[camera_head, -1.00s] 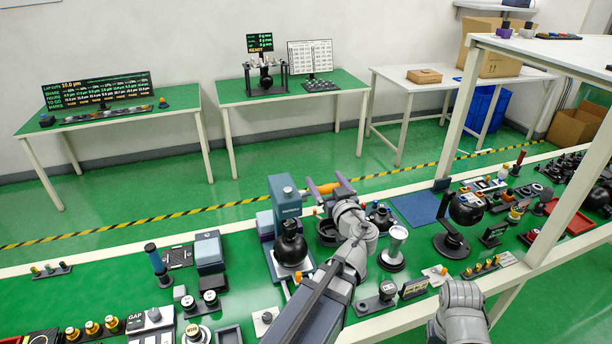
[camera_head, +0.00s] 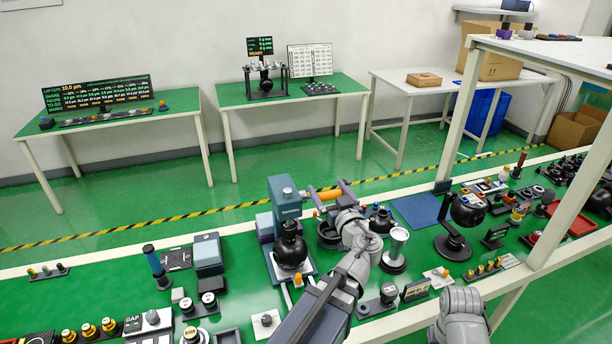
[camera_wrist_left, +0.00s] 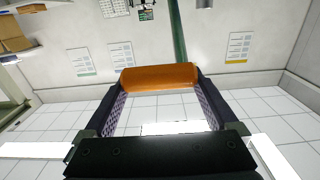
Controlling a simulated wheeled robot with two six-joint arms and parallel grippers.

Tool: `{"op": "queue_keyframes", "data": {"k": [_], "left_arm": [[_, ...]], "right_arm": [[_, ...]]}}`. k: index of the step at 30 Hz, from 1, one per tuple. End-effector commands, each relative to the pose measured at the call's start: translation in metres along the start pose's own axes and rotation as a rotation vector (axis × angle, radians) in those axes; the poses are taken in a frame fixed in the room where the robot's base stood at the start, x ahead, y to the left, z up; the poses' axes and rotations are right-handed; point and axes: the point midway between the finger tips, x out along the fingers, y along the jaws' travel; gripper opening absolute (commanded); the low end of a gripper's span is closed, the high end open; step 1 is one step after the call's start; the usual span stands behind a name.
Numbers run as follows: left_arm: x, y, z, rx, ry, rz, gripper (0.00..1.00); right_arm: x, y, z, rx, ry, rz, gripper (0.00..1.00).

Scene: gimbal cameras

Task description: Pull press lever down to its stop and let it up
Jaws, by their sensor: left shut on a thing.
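The blue-grey arbor press (camera_head: 284,192) stands on the green bench in the head view, with a black ball-shaped part (camera_head: 290,250) under its head. Its lever sticks out to the right and ends in an orange grip (camera_head: 327,196). My left gripper (camera_head: 330,191) is shut on this orange grip. In the left wrist view the orange grip (camera_wrist_left: 159,77) lies across between the two fingertips of my left gripper (camera_wrist_left: 158,82). Part of the lever is hidden behind the fingers. Only a grey link of my right arm shows at the lower right; its gripper is out of view.
A dark round tray (camera_head: 328,234) and a white-topped cup stand (camera_head: 396,246) are close to my left wrist. A black lamp-like device (camera_head: 464,218) stands further right. A blue mat (camera_head: 415,208) lies bare. Small fixtures crowd the bench left of the press.

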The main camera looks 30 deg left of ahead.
Motion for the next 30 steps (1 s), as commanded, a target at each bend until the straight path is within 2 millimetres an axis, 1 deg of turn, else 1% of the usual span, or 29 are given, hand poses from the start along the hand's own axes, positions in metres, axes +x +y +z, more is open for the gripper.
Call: {"op": "queue_keyframes", "data": {"k": [1, 14, 17, 24, 30], "left_arm": [[-0.002, 0.0, 0.001, -0.003, -0.002, 0.004, 0.26], [-0.001, 0.0, -0.001, -0.004, -0.002, 0.003, 0.26], [0.002, 0.0, -0.005, -0.004, -0.002, 0.003, 0.25], [0.016, 0.001, -0.02, -0.001, 0.001, 0.001, 0.26], [0.02, 0.001, -0.021, 0.0, 0.002, 0.002, 0.26]], "right_arm": [[0.0, 0.0, 0.0, 0.0, 0.0, 0.0, 0.5], [-0.001, 0.0, 0.0, 0.0, 0.0, 0.0, 0.5], [-0.005, 0.001, 0.0, 0.0, 0.0, 0.0, 0.5], [-0.02, 0.002, 0.001, 0.0, 0.0, 0.0, 0.5], [-0.02, 0.002, 0.001, 0.0, 0.0, 0.0, 0.5]]}}
